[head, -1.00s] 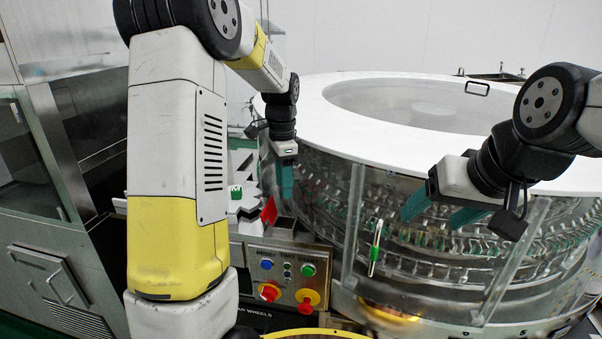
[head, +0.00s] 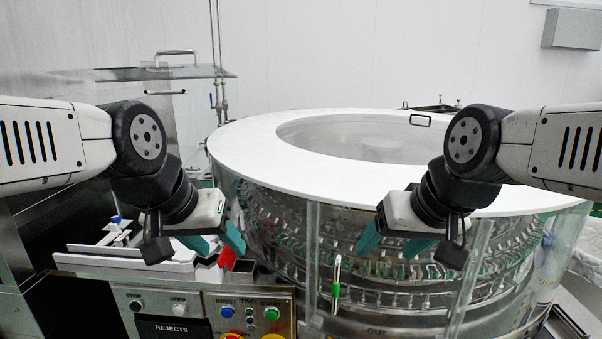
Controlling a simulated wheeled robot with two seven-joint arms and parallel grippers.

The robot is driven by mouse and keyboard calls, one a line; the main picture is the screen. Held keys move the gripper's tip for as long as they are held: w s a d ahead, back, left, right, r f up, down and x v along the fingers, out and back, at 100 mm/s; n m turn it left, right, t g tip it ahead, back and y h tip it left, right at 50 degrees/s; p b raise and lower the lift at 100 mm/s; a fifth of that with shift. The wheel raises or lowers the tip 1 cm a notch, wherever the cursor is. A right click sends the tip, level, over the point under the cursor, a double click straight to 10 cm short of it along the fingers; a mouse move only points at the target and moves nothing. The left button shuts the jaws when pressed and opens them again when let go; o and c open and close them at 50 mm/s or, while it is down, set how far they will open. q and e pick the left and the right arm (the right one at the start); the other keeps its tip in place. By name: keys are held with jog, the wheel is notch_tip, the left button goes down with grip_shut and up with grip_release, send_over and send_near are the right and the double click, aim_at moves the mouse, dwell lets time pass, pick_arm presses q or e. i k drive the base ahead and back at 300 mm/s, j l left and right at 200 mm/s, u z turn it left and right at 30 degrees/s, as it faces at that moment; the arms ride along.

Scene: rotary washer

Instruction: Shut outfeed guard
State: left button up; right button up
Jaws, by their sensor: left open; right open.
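The rotary washer (head: 240,135) is a wide drum with a white ring top and clear side panels. A clear front panel (head: 390,295) carries an upright handle (head: 336,277) with a green part near its left edge, above a label that seems to read OUT. I take this panel for the outfeed guard; I cannot tell how far it stands open. My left gripper (head: 217,246) is open and empty, left of the handle. My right gripper (head: 386,249) is open and empty, in front of the drum, up and right of the handle. Neither visibly touches the handle.
A control panel (head: 247,311) with several coloured buttons stands at lower left, beside a REJECTS label (head: 171,329). A red part (head: 227,257) sits behind it. A flat see-through plate (head: 120,75) with a metal handle is at upper left. Space between my grippers looks clear.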

aim_at(197, 71)
jog(key=u, duration=0.85)
